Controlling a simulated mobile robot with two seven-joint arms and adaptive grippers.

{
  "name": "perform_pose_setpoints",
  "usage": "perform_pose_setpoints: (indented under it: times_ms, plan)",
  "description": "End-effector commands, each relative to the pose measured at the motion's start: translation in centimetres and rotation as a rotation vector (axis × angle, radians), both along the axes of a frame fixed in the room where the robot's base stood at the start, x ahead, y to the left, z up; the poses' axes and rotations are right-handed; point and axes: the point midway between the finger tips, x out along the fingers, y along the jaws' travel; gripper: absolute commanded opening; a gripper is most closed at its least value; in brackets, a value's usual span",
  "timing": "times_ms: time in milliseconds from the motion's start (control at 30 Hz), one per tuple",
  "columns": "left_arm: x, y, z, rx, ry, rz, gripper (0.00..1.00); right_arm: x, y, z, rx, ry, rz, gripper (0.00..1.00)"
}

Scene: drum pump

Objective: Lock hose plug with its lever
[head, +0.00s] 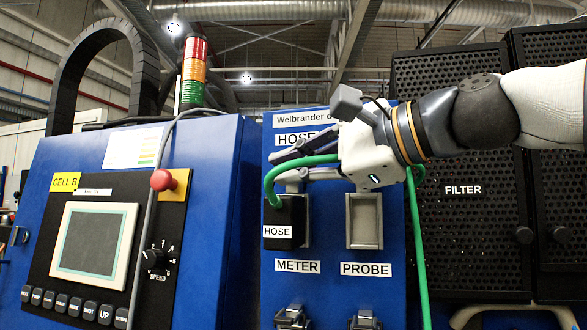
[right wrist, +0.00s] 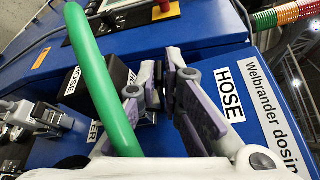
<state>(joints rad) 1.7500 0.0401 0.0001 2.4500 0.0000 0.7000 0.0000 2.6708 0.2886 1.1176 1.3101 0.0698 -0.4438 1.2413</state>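The black hose plug (head: 277,234), labelled HOSE, sits at the grey socket frame (head: 304,220) in the left column of the blue panel. Its green hose (head: 268,185) loops up behind my right gripper and hangs down on the right. My right gripper (head: 278,165) reaches in from the right, just above the plug, fingers parted. In the right wrist view the plug (right wrist: 103,84) lies left of the parted fingers (right wrist: 163,68). My left gripper is out of view.
An empty grey socket (head: 364,221) is right of the plug, above the PROBE label (head: 367,269). Latched fittings (head: 291,317) show at the bottom edge. A control panel with a screen (head: 93,242) stands left; a black filter cabinet (head: 460,215) stands right.

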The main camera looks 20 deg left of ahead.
Motion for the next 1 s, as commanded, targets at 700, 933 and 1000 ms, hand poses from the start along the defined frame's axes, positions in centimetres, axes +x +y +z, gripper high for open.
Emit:
perform_pose_setpoints:
  times_ms: [700,933,1000]
  plan:
    - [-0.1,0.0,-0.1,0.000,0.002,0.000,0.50,-0.1,0.1,-1.6,-0.015,-0.266,0.003,0.00]
    - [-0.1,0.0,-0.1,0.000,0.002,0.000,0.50,-0.1,0.1,-1.6,-0.015,-0.266,0.003,0.15]
    - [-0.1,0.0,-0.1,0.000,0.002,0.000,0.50,-0.1,0.1,-1.6,-0.014,-0.266,0.003,0.15]
